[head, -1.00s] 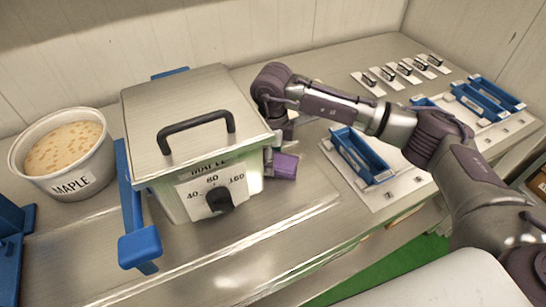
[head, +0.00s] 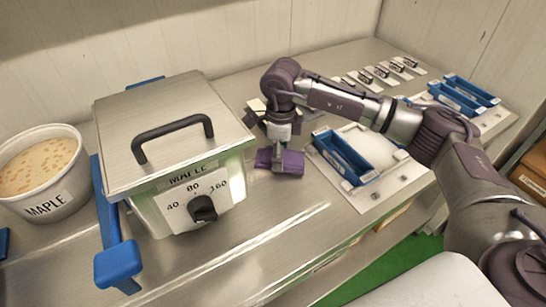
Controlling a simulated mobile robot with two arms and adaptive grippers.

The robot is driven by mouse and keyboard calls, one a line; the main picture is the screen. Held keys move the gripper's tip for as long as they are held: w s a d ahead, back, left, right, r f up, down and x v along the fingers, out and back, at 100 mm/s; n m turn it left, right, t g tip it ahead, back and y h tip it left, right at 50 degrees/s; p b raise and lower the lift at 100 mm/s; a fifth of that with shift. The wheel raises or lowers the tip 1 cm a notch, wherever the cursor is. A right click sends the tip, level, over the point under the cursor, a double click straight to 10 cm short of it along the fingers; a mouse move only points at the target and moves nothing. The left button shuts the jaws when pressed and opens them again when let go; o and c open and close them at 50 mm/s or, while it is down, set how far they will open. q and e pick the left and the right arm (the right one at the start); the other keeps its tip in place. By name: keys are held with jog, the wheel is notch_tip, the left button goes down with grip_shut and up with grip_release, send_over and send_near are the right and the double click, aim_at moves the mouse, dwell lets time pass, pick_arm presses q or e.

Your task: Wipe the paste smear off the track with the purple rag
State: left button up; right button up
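The purple rag (head: 290,162) is low over the steel counter, between the kettle and the blue tray. My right gripper (head: 279,168) points down and is shut on the rag, which shows on both sides of the fingers. I cannot tell whether the rag touches the surface. I cannot make out a paste smear; the rag and gripper may hide it. A long pale streak (head: 285,225) on the steel in front could be only a reflection. My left gripper is not in view.
The MAPLE kettle (head: 165,150) with lid handle, dial and blue side lever (head: 117,262) stands left of the rag. A MAPLE tub (head: 42,172) is at far left. A blue tray (head: 343,157) sits close right. Small labelled cards (head: 382,75) line the back. The counter's front strip is clear.

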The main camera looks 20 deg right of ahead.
aim_at(292, 151)
jog(key=shift+w+d+f+b, duration=0.1)
jog(key=shift+d+b, duration=0.15)
jog(key=shift+d, duration=0.45)
jog(key=shift+w+d+f+b, duration=0.1)
jog(key=shift+d+b, duration=0.15)
jog(key=shift+d, duration=0.45)
jog(key=shift+d+r, duration=0.2)
jog(key=shift+d, duration=0.15)
jog(key=shift+w+d+r+p, duration=0.1)
jog(key=shift+d+r+p, duration=0.05)
jog(key=shift+r+p, duration=0.35)
jog(key=shift+w+d+r+p, duration=0.15)
jog(key=shift+r+p, duration=0.15)
jog(key=shift+r, duration=0.25)
jog(key=r, duration=0.1)
jog(key=r+p, duration=0.1)
jog(key=shift+s+a+r, duration=0.2)
jog(key=shift+r, duration=0.2)
jog(key=shift+r+p, duration=0.45)
jog(key=shift+p, duration=0.05)
jog(key=shift+r+p, duration=0.85)
jog(key=shift+r, duration=0.7)
